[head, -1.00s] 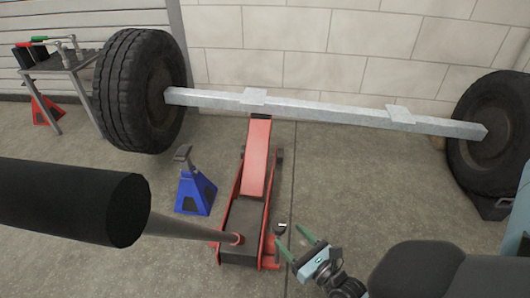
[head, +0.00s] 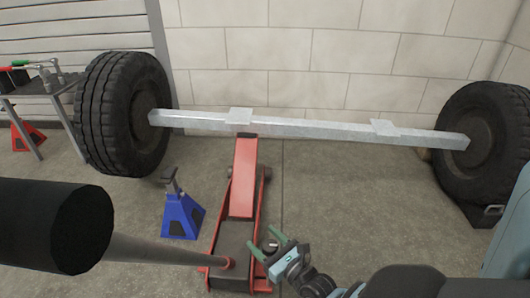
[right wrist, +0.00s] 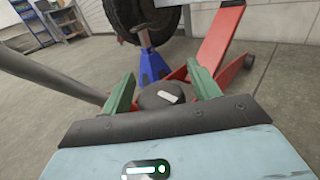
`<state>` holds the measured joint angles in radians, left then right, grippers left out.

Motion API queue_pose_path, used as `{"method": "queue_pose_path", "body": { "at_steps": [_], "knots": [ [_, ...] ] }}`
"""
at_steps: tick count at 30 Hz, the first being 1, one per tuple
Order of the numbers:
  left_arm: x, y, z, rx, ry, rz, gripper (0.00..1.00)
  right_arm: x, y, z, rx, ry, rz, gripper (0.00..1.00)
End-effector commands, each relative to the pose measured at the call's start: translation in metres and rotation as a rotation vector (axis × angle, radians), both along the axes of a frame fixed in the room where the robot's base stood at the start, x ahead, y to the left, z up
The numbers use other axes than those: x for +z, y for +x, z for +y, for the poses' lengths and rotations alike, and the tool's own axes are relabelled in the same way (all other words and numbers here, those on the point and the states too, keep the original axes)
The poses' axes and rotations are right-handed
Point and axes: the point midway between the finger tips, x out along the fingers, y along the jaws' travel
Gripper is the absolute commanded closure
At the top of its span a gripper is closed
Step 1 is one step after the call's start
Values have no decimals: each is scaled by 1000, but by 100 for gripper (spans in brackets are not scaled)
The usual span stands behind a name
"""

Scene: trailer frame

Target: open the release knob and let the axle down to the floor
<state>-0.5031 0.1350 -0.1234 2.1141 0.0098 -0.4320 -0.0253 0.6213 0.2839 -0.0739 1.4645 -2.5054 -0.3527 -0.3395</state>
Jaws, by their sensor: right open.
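The release knob (head: 271,245) is a dark round cap with a white mark, at the rear right of the red floor jack (head: 244,180). My right gripper (head: 267,241) is open, with its green fingers on either side of the knob. In the right wrist view the knob (right wrist: 160,97) shows between the two fingers; I cannot tell whether they touch it. The grey axle (head: 320,130) has a tyre at each end and crosses above the jack's raised arm. Whether the left tyre (head: 115,115) touches the floor is unclear. My left gripper is not in view.
The jack's handle, with a thick black grip (head: 60,222), slants up to the left. A blue jack stand (head: 182,215) stands left of the jack. A metal cart (head: 45,88) and a red stand (head: 28,136) are far left.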

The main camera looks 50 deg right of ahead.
Motion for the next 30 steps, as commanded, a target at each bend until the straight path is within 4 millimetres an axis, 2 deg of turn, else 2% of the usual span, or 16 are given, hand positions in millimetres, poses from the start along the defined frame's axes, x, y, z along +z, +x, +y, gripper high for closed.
{"method": "queue_pose_path", "body": {
  "at_steps": [7, 17, 30],
  "knots": [
    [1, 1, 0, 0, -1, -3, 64, 0, 1, 0, 0, 0, 0, 40],
    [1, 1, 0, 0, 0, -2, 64, 0, 0, 0, 0, 0, 1, 83],
    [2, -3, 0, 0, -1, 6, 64, 0, 1, 0, 79, -7, 3, 83]
  ]
}}
